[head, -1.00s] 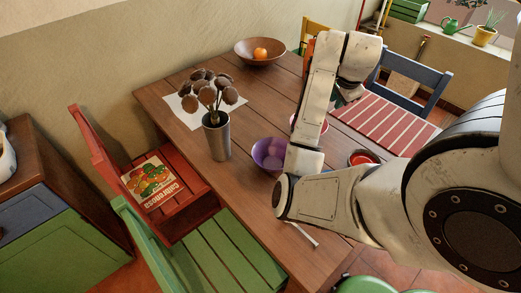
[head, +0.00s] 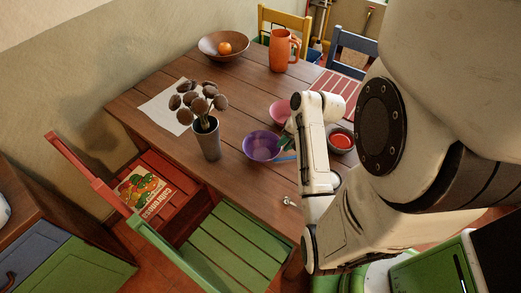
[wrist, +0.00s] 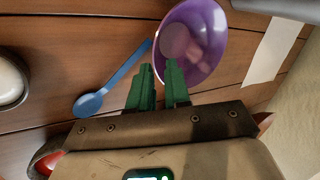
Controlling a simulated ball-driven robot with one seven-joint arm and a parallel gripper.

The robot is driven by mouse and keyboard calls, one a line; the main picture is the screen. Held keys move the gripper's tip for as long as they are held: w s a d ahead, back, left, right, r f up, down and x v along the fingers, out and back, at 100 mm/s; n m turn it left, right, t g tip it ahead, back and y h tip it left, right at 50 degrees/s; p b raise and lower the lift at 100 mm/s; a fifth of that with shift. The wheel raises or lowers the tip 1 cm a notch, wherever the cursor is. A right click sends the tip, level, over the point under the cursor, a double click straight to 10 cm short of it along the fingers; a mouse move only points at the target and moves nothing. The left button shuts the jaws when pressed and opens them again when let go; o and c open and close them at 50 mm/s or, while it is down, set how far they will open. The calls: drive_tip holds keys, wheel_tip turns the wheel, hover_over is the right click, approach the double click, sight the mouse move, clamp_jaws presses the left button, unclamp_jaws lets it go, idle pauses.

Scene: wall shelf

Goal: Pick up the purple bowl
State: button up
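The purple bowl (head: 262,147) stands on the wooden table, to the right of the metal vase. It also shows at the top of the wrist view (wrist: 205,35), where its inside is visible. My gripper (wrist: 158,66) has two green fingers spread apart with a gap between them. The right finger overlaps the bowl's near edge in the wrist view; I cannot tell whether it touches. In the head view the gripper (head: 291,138) is at the bowl's right side, partly hidden by my arm.
A blue spoon (wrist: 112,85) lies beside the bowl. A pink bowl (head: 279,112) is just behind, a red-filled bowl (head: 341,141) to the right. The vase of dark flowers (head: 206,140) stands left. An orange pitcher (head: 284,50) and a fruit bowl (head: 222,46) are farther back.

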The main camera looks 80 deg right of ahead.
sight(277, 152)
drive_tip(key=x, duration=0.7)
drive_tip(key=shift+s+d+f, duration=0.2)
drive_tip(key=shift+f, duration=0.1)
clamp_jaws()
